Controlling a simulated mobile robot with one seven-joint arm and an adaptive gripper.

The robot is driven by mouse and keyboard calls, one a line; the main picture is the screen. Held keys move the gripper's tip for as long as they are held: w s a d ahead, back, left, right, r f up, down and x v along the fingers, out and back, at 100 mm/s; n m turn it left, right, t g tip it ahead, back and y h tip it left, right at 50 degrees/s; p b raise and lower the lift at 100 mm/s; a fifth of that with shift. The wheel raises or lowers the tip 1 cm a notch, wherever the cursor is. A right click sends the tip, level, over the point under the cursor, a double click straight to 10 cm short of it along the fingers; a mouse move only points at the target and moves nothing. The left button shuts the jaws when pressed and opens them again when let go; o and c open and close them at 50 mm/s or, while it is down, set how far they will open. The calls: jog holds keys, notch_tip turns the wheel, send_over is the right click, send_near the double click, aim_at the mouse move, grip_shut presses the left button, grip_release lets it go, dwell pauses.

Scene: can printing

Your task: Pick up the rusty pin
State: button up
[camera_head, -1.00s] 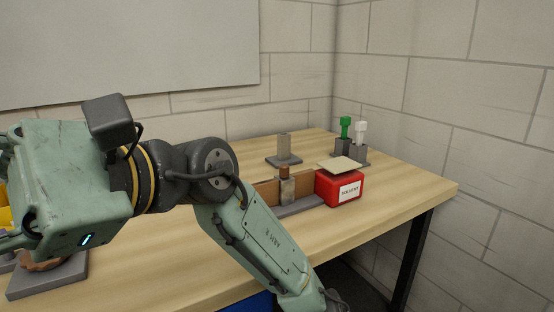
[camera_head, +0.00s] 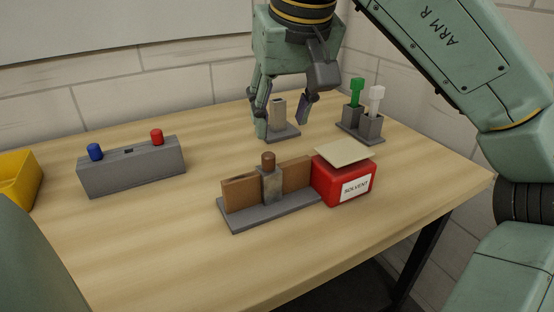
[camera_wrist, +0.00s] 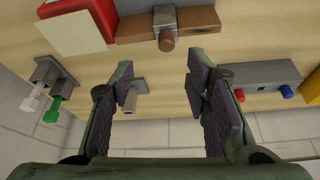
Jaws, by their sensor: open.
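The rusty pin (camera_head: 268,158) is a short brown cylinder with its top showing. It stands upright in a grey block (camera_head: 270,186) between brown wooden pieces on a grey base; its lower part is hidden. The pin also shows at the top of the wrist view (camera_wrist: 167,41). My gripper (camera_head: 283,110) is open, fingers pointing down, over the back of the table, behind the pin and apart from it. In the wrist view my gripper (camera_wrist: 158,85) has nothing between its fingertips.
A beige post (camera_head: 278,112) on a grey base stands below my gripper. A red solvent box (camera_head: 328,184) adjoins the pin's fixture. A holder with green and white tools (camera_head: 369,126) stands back right. A grey button box (camera_head: 135,170) and yellow bin (camera_head: 20,180) are left.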

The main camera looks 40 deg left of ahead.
aim_at(269, 155)
jog(key=x, duration=0.6)
jog(key=s+x, duration=0.1)
jog(key=x, duration=0.2)
jog(key=shift+w+a+f+p, duration=0.1)
jog(key=shift+a+f+p, duration=0.1)
jog(key=shift+a+p, duration=0.15)
jog(key=shift+c, duration=0.2)
jog(key=shift+d, duration=0.1)
grip_shut()
